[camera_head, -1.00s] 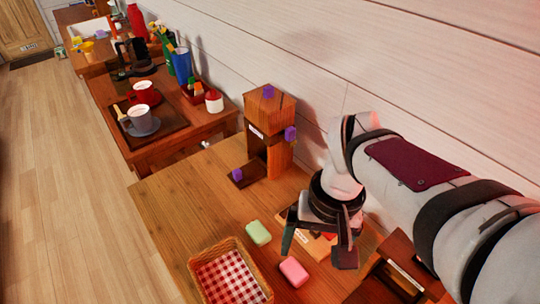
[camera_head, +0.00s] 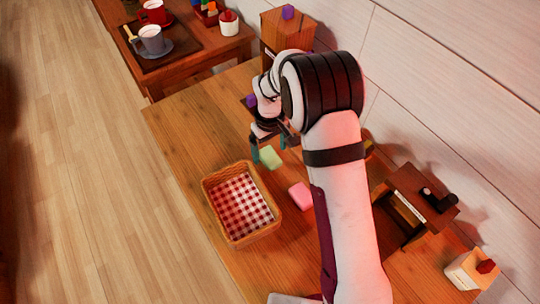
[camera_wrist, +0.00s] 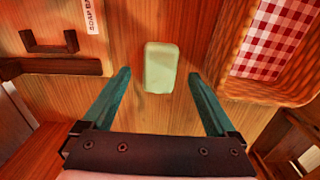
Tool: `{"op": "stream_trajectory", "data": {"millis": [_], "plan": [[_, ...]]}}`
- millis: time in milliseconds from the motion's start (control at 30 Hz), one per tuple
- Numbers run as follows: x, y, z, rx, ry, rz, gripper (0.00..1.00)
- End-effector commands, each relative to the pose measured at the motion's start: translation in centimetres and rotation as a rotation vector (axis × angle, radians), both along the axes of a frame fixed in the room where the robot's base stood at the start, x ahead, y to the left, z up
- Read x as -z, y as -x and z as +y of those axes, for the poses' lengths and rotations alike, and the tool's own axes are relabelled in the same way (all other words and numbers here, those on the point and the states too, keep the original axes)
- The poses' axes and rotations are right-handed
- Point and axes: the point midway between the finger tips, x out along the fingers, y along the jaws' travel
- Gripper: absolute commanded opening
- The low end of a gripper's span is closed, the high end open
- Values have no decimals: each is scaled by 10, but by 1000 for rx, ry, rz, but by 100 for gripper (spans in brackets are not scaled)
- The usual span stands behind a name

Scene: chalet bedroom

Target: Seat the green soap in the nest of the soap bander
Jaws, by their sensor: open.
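The green soap (camera_head: 270,157) lies on the table beside the wicker basket. It shows pale green between the fingertips in the wrist view (camera_wrist: 160,68). My gripper (camera_head: 269,147) is open and empty, with its fingers (camera_wrist: 160,74) apart on either side of the soap in that view; its exact height above the table is unclear. The soap bander shows only in part at the upper left of the wrist view: a partly cut-off label reading "SOAP BA" (camera_wrist: 92,15) and a U-shaped wooden nest (camera_wrist: 48,42), which looks empty. My arm hides most of it in the head view.
A pink soap (camera_head: 300,196) lies near the basket (camera_head: 206,203), which has a red-checked lining. A wooden tower (camera_head: 274,35) with purple blocks stands at the back. A dark wooden stand (camera_head: 412,190) with a black handle is at right. Bare table lies left of the gripper.

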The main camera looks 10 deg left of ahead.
Motion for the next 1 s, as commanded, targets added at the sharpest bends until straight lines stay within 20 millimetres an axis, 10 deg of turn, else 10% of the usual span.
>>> {"op": "stream_trajectory", "data": {"millis": [367, 867, 1000], "plan": [[22, -1, 0, 2, -1, -2, 91], [22, -1, 0, 2, -1, -2, 1], [22, -1, 0, 2, -1, -2, 0]]}}
